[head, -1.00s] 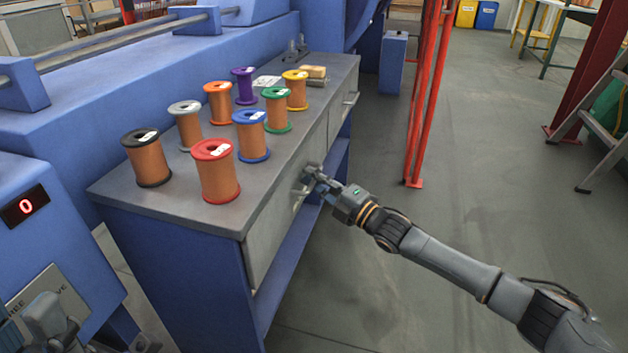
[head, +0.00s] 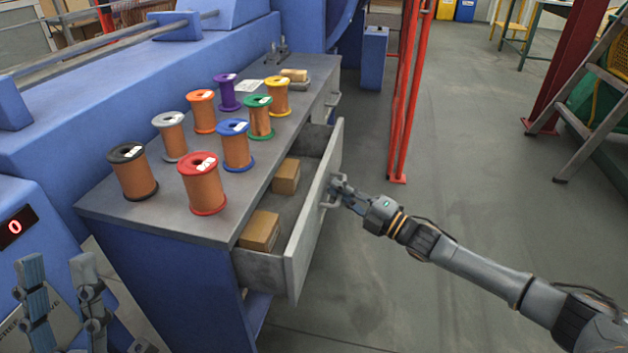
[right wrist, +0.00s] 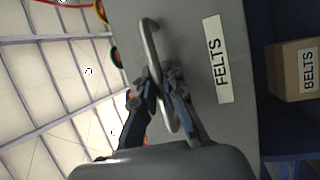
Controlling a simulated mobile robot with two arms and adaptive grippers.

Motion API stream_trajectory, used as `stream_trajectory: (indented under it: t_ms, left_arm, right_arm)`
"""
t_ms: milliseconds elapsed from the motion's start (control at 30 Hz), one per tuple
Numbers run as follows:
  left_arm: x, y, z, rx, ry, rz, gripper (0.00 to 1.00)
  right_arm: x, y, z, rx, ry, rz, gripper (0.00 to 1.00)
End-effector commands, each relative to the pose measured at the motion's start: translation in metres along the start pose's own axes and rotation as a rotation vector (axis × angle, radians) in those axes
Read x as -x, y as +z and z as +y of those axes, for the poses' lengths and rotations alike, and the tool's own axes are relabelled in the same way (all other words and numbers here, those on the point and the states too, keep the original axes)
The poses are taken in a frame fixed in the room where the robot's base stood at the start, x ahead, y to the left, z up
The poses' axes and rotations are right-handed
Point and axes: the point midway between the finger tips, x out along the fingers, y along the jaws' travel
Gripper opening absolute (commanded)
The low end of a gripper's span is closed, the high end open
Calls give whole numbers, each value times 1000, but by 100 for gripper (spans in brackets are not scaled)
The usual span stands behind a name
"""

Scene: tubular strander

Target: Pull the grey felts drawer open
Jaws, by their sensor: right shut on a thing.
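The grey felts drawer (head: 313,222) stands pulled out from the blue bench in the head view. Two brown boxes lie inside, a nearer one (head: 260,231) and a farther one (head: 286,177). In the right wrist view the drawer front (right wrist: 190,60) carries a label reading FELTS (right wrist: 217,59). My right gripper (head: 334,190) is shut on the drawer's bar handle (right wrist: 153,65); its fingers also show in the right wrist view (right wrist: 164,104). My left gripper (head: 62,290) is at the lower left of the head view, its two fingers spread apart and empty.
Several copper-wire spools stand on the bench top (head: 165,220), including a red-rimmed one (head: 203,187). A red post frame (head: 408,100) rises behind my right arm. A box labelled BELTS (right wrist: 291,72) shows in the right wrist view.

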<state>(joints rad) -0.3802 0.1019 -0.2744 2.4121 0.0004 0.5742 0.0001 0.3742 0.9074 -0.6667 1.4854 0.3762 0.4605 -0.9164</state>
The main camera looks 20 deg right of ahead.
Motion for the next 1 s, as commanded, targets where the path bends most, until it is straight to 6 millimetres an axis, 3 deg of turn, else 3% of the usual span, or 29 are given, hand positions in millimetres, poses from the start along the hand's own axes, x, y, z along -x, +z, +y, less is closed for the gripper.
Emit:
stream_trajectory:
  t_ms: [200,400,700,1000]
  left_arm:
    - [3,57,-7,-17,-10,-330,40]
    - [20,92,-12,-26,-19,-544,40]
    - [38,114,-16,-32,-27,-699,40]
    - [40,117,-16,-33,-28,-718,40]
  right_arm:
    - [51,21,10,-1,-9,-4,0]
    - [85,34,16,-2,-8,-3,0]
    - [108,44,20,-2,-4,-1,0]
    - [111,45,20,-2,-3,0,0]
